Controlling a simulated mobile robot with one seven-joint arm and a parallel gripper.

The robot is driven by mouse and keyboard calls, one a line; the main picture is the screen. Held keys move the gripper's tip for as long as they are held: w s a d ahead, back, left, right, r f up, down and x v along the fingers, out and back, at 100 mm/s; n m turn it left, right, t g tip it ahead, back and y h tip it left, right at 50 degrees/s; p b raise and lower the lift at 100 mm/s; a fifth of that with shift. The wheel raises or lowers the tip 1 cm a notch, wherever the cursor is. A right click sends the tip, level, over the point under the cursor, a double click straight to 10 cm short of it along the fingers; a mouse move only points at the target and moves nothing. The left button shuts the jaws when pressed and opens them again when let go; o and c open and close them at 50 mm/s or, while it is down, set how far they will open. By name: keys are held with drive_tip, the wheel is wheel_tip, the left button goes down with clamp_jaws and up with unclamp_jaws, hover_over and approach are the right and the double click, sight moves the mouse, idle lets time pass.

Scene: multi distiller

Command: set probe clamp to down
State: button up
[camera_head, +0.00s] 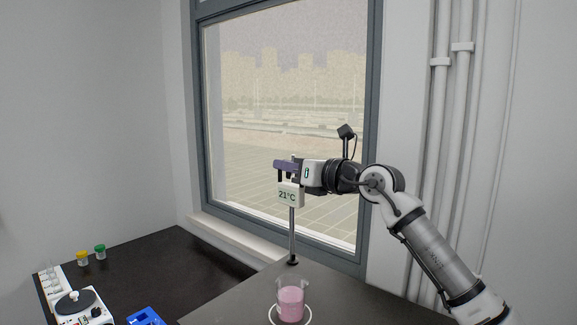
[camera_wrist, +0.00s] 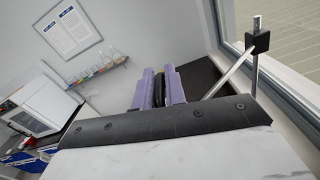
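The probe clamp is on a thin upright metal rod (camera_head: 292,235), with a white box (camera_head: 290,194) reading 21°C high on the rod. In the wrist view a black clamp block (camera_wrist: 257,42) sits near the rod's top, and a pale bar slants from it toward my fingers. A beaker (camera_head: 290,303) of pink liquid stands upright well below the box. My gripper (camera_head: 281,168), with purple fingers, is right above the box. In the wrist view the purple fingers (camera_wrist: 159,90) stand a little apart with something dark between them. I cannot tell if they grip it.
The stand and beaker are on a dark bench (camera_head: 235,303) in front of a large window (camera_head: 290,110). A lower dark counter at the left bears a white device (camera_head: 78,303), two small jars with yellow and green lids (camera_head: 91,255), and a blue rack (camera_head: 145,317).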

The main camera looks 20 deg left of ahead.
clamp_jaws()
drive_tip(key=shift+f, duration=0.1)
wheel_tip(320, 180, down, 14)
drive_tip(key=b, duration=1.1)
drive_tip(key=shift+r, duration=0.25)
drive_tip(key=shift+a, duration=0.1)
drive_tip(key=shift+o, duration=2.3)
unclamp_jaws()
drive_tip(key=shift+r, duration=0.1)
drive_tip(key=b+v, duration=0.4)
drive_tip(key=v, duration=1)
